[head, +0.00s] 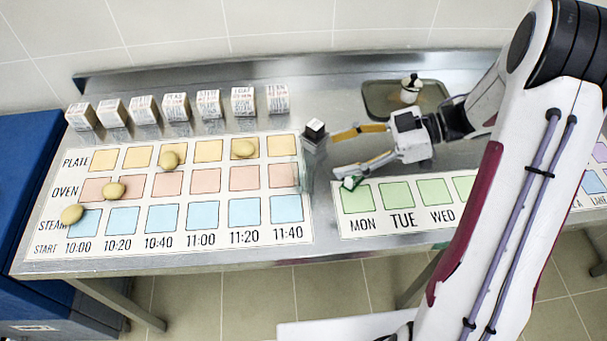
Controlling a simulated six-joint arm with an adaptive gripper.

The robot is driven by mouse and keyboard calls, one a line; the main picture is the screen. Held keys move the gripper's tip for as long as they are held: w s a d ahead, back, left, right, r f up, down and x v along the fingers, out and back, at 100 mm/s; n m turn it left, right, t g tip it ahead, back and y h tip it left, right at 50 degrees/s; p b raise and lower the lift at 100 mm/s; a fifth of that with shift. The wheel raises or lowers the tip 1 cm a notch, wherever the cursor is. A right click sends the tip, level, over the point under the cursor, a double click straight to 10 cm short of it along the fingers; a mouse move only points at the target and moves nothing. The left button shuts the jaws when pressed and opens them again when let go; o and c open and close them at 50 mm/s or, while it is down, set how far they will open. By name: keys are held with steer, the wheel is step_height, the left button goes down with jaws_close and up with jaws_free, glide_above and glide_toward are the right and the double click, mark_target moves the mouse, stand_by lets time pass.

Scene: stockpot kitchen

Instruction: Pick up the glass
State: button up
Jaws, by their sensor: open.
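A faint, clear upright shape that looks like the glass (304,174) stands at the right end of the time chart. Its outline is hard to make out against the steel table. My gripper (335,155) is open and points left, with its two fingers spread apart. The fingertips are a little to the right of the clear shape. Nothing shows between the fingers. I cannot tell the gripper's exact height above the table.
A small black-and-white block (314,131) stands close by the upper fingertip. A small green-and-white item (350,183) is by the lower fingertip. Labelled cubes (208,104) line the back. Several tan stones (115,190) lie on the chart (290,236). A tray (375,98) holds a small pot (410,90).

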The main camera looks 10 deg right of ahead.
mark_target(311, 161)
steer(key=shift+x, duration=1.3)
steer(key=shift+x, duration=2.65)
steer(key=c, duration=1.7)
